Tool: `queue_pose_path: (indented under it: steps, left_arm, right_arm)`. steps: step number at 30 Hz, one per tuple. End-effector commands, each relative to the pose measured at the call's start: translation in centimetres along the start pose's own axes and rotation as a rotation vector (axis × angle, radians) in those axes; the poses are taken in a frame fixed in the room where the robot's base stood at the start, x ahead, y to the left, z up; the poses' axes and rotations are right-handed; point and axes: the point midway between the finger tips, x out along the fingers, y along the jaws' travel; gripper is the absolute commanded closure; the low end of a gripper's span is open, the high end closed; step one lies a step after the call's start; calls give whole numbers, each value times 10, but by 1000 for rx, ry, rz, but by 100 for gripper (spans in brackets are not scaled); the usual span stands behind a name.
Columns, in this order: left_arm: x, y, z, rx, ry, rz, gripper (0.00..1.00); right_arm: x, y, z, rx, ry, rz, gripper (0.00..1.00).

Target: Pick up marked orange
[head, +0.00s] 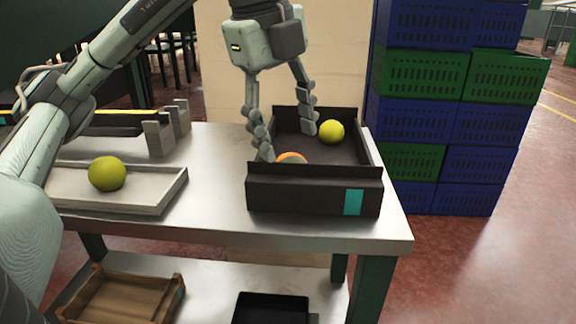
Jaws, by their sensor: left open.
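An orange fruit (291,157) lies in the black bin (313,193) near its front wall. Only its top shows over the wall, and I cannot see a mark on it. A yellow-green fruit (331,132) lies farther back in the same bin, on the right. Another yellow-green fruit (107,173) rests in a pale tray (160,192) on the left of the table. My left gripper (288,142) points down over the bin with its fingers spread. One finger is at the bin's left side near the orange, the other farther back near the yellow-green fruit. My right gripper is not visible.
The metal table (220,225) has bare room between the tray and the bin. Grey upright blocks (160,137) stand at the back left. Blue and green crates (425,75) are stacked behind on the right. A wooden tray (122,296) and a black container (272,308) sit on the lower shelf.

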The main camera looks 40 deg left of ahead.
Motion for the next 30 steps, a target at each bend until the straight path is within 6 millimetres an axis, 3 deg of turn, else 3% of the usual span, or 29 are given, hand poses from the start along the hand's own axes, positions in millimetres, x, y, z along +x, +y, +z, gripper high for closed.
queue_pose_path:
  steps: [12,21,22,30]
  left_arm:
    - [58,5,7,0,-2,7,43]
    - [64,5,6,0,-1,5,43]
    - [64,5,6,0,-1,4,40]
    - [62,4,6,0,-1,2,73]
  right_arm:
    - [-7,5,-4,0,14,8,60]
    - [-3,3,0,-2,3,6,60]
    - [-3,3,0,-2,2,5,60]
    - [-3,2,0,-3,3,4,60]
